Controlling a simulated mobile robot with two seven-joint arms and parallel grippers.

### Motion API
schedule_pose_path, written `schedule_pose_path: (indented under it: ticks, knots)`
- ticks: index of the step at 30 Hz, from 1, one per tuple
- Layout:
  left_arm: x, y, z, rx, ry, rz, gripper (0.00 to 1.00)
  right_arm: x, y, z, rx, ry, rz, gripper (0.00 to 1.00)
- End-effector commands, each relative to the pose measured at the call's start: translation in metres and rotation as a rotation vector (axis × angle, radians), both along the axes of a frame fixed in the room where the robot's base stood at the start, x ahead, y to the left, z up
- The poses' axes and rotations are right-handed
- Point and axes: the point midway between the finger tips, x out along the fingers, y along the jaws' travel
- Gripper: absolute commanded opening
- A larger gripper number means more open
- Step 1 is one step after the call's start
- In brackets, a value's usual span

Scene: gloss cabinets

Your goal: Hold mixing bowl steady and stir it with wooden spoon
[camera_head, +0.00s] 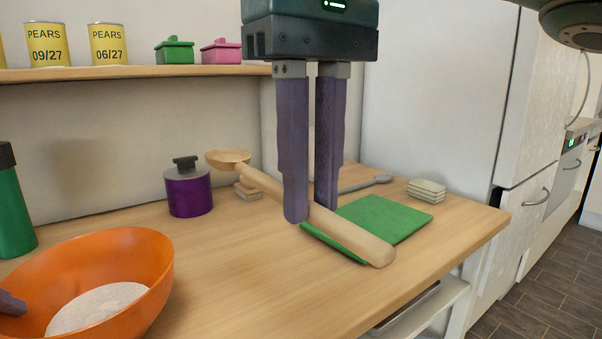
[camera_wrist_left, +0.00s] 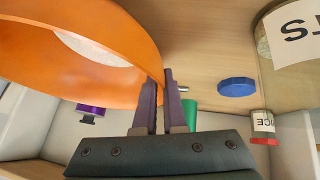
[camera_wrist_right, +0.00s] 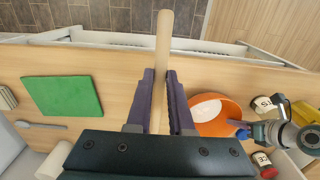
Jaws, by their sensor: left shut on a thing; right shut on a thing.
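The orange mixing bowl (camera_head: 150,262) stands on the counter at the lower left with pale powdery contents (camera_head: 95,305). My left gripper (camera_wrist_left: 162,88) is shut on the bowl's rim; only a fingertip shows at the left edge in the head view. The wooden spoon (camera_head: 262,183) is held by my right gripper (camera_head: 308,214), shut around its handle. The spoon is above the counter, to the right of the bowl, its head toward the back left and handle end toward the front right. In the right wrist view the handle (camera_wrist_right: 163,35) runs between the fingers.
A green board (camera_head: 385,217) lies under the spoon handle, with a grey spoon (camera_head: 368,184) and stacked pale pads (camera_head: 427,190) nearby. A purple canister (camera_head: 188,192) stands behind; a green bottle (camera_head: 14,215) is at the left. The counter between bowl and board is clear.

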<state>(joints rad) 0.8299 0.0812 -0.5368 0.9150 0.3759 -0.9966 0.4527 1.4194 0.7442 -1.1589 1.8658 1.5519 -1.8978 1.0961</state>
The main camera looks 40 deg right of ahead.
Motion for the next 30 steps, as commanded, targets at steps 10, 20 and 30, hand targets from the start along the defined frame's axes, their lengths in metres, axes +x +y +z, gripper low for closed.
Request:
schedule_pose_path:
  ticks: [10, 20, 30]
  knots:
    - [-0.0034, 0.0008, -0.0068, 0.005, 0.014, 0.000, 0.00, 0.0000, 0.0000, 0.0013, 0.000, 0.000, 0.000, 0.00]
    - [-0.0021, 0.0007, -0.0045, 0.004, 0.009, 0.000, 0.36, 0.0000, 0.0000, 0.0016, 0.000, 0.000, 0.000, 0.00]
    - [-0.0022, 0.0009, -0.0024, 0.004, 0.007, -0.001, 0.43, 0.0000, 0.0000, 0.0029, 0.000, 0.000, 0.000, 0.00]
